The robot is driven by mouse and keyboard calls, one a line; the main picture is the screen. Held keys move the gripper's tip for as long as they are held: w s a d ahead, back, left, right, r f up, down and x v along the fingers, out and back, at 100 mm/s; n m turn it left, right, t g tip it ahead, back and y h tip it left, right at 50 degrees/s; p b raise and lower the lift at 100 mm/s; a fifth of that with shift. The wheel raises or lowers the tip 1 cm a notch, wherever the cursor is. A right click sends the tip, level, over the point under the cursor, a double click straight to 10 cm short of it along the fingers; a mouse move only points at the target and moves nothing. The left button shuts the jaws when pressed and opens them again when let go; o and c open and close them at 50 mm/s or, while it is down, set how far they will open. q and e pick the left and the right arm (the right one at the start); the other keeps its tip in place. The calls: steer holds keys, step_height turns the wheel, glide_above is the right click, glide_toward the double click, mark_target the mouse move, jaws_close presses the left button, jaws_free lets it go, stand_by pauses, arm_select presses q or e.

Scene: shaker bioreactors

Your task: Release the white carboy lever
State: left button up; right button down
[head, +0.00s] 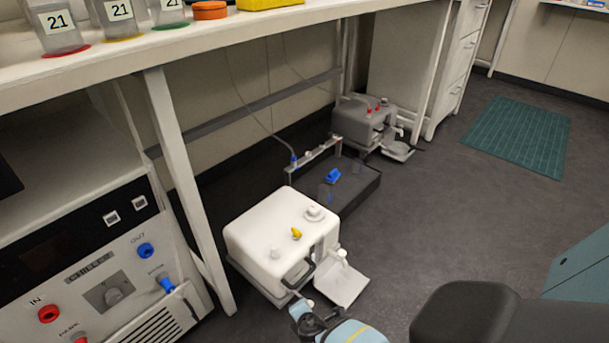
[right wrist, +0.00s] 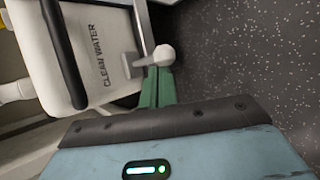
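The white carboy (head: 265,240) stands on the floor under the bench, with a yellow piece and a white cap on top and a black handle in front. In the right wrist view its side (right wrist: 105,45) reads "CLEAN WATER". Its white lever (right wrist: 150,60) sticks out from the front. My right gripper (right wrist: 160,84) reaches the lever from below; its green fingers are close together at the lever, and the contact surfaces are hidden. In the head view the right gripper (head: 312,318) is low in front of the carboy. My left gripper is out of view.
A white tray (head: 345,285) juts out beside the carboy. Behind are a dark tray (head: 355,195) and a grey carboy (head: 365,125). A bench leg (head: 185,180) and a control unit (head: 110,270) stand at left. Open floor (head: 450,210) lies to the right.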

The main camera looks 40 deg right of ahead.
mark_target(299, 295)
steer(key=shift+w+r+p, duration=0.25)
steer(key=shift+r+p, duration=0.05)
steer(key=shift+r, duration=0.4)
stand_by(0.3)
stand_by(0.9)
stand_by(0.5)
steer(key=shift+r+p, duration=0.6)
steer(key=shift+r, duration=0.2)
steer(key=shift+f, duration=0.1)
